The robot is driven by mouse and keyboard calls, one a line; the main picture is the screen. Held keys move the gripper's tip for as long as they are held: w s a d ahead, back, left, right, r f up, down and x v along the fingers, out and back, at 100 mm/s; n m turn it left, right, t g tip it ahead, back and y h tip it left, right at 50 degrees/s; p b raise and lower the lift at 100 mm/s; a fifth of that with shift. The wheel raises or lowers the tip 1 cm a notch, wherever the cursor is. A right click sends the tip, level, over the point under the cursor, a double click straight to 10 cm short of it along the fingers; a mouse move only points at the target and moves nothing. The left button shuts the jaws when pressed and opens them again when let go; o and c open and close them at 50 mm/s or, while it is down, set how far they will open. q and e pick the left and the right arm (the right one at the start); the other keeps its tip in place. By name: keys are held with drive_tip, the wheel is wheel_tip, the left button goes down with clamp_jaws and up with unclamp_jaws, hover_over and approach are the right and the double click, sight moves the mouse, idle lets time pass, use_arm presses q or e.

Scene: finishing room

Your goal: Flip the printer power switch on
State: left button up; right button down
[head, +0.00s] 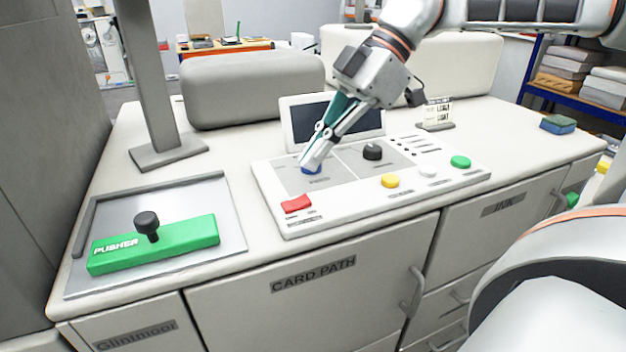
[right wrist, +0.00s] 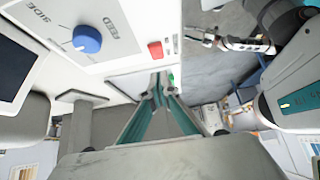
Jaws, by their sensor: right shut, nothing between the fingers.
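The printer's control panel (head: 385,190) lies on the white cabinet top. A red rocker-like switch (head: 297,203) sits at its front left corner, with small labels I cannot read; it also shows in the right wrist view (right wrist: 155,49). I cannot tell which way it is set. My right gripper (head: 311,163) is shut and empty, pointing down over a blue knob (right wrist: 87,39) marked FEED, behind the red switch. In the right wrist view its fingertips point towards the red switch and appear apart from it. A gripper-like part, apparently my left gripper (right wrist: 236,43), shows small there.
A black knob (head: 372,151), yellow button (head: 390,180), white button (head: 428,171) and green button (head: 460,162) share the panel. A dark screen (head: 350,122) stands behind. A green PUSHER block (head: 180,240) lies on a metal tray (head: 225,215) at left. A grey post (head: 155,80) rises behind the tray.

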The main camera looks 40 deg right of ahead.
sight(306, 198)
drive_tip(key=f, duration=0.3)
drive_tip(key=shift+a+f, duration=0.25)
drive_tip(key=shift+f, duration=0.05)
drive_tip(key=shift+d+f, duration=0.15)
drive_tip(key=shift+f, duration=0.4)
drive_tip(key=shift+w+f, duration=0.1)
drive_tip(key=shift+f+y+b, duration=0.4)
drive_tip(key=shift+f, duration=0.15)
drive_tip(key=shift+d, duration=0.3)
drive_tip(key=shift+a, duration=0.1)
drive_tip(key=shift+r, duration=0.9)
